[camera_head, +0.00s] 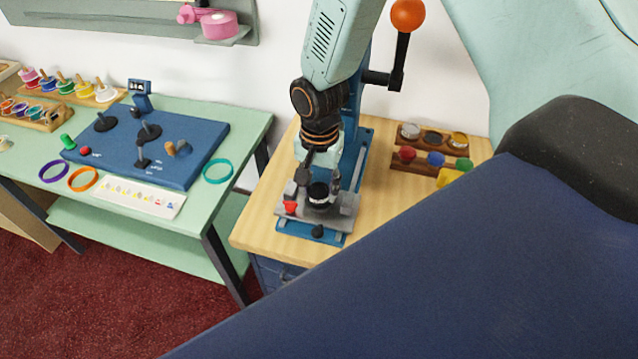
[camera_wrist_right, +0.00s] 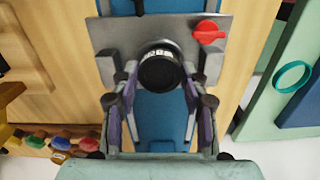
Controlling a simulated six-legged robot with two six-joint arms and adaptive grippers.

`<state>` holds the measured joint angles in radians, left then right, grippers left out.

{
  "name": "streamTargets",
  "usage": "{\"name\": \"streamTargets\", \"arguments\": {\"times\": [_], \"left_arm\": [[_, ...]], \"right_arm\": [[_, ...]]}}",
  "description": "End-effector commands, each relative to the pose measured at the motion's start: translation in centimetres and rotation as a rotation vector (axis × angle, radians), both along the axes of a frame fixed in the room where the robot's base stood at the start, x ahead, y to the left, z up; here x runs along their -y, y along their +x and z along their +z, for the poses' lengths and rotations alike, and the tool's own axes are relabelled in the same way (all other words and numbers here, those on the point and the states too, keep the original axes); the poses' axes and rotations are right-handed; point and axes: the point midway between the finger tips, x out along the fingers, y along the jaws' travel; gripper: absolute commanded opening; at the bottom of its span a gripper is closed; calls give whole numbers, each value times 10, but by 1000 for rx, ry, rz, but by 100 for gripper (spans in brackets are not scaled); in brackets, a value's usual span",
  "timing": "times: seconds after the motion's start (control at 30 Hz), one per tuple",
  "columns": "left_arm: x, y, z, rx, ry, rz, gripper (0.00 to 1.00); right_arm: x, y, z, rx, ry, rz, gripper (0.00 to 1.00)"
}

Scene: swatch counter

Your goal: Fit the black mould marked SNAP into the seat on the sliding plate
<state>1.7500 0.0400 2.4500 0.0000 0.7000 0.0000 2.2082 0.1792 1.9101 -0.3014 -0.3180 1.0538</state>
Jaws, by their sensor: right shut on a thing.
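The black mould (camera_head: 318,194), a short round piece with a pale marked band, is between the fingers of my right gripper (camera_head: 317,184). In the right wrist view the mould (camera_wrist_right: 158,72) shows its dark round face and white band with lettering too small to read. The gripper (camera_wrist_right: 160,78) is shut on it from both sides. The mould is over the grey sliding plate (camera_wrist_right: 112,37), between two dark grey blocks. The seat is hidden under the mould and fingers, and I cannot tell whether the mould touches it. My left gripper is out of view.
A red knob (camera_wrist_right: 208,32) stands on the plate near the mould. The blue press (camera_head: 357,150) rises behind, with an orange-ball lever (camera_head: 407,15). Wooden racks (camera_head: 430,162) with coloured pieces stand to the right. A green table (camera_head: 228,155) is at left.

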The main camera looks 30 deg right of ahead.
Motion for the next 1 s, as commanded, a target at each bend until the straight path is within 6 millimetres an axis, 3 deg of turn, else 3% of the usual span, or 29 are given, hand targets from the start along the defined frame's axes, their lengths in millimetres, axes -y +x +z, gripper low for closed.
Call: {"name": "streamTargets", "arguments": {"times": [1.0], "left_arm": [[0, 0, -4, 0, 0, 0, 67]], "right_arm": [[0, 0, -9, 1, -1, 0, 5]]}}
